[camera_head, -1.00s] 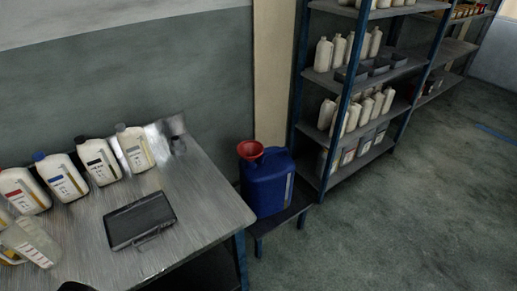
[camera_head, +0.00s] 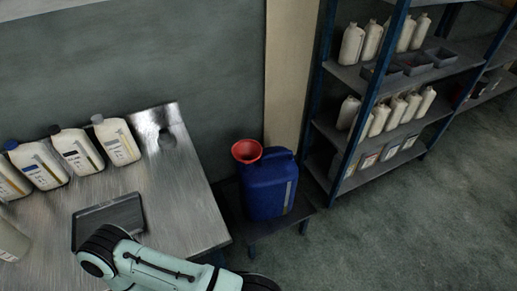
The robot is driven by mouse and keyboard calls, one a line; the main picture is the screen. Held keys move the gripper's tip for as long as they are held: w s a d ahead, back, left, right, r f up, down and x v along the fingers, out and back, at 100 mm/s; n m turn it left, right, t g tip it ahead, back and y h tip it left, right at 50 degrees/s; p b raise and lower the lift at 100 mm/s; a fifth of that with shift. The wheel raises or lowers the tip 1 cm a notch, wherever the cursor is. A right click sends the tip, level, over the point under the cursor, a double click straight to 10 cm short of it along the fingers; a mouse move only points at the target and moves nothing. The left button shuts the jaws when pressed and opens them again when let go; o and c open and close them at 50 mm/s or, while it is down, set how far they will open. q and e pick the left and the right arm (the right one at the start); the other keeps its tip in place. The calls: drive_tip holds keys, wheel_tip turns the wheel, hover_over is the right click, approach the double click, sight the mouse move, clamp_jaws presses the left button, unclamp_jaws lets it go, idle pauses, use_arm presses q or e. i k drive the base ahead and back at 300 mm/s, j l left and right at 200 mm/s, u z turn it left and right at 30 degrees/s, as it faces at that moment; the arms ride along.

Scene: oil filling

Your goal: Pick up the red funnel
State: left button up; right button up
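The red funnel (camera_head: 247,151) sits in the top opening of a blue canister (camera_head: 268,190), its wide mouth facing up. The canister stands upright on a low dark stand (camera_head: 243,228) between the metal table and the shelves. A pale green arm link of mine comes in at the bottom, in front of the table and below the funnel, apart from it. Neither gripper's fingers show in the head view.
The metal table (camera_head: 190,200) at left holds several white bottles (camera_head: 77,151) and a dark flat case (camera_head: 108,216), partly hidden by my arm. A blue-framed shelf (camera_head: 385,85) with bottles and bins stands right of the canister. The floor (camera_head: 400,235) at right is clear.

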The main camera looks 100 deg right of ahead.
sight(244, 151)
drive_tip(key=k+l, duration=0.7)
drive_tip(key=l, duration=0.1)
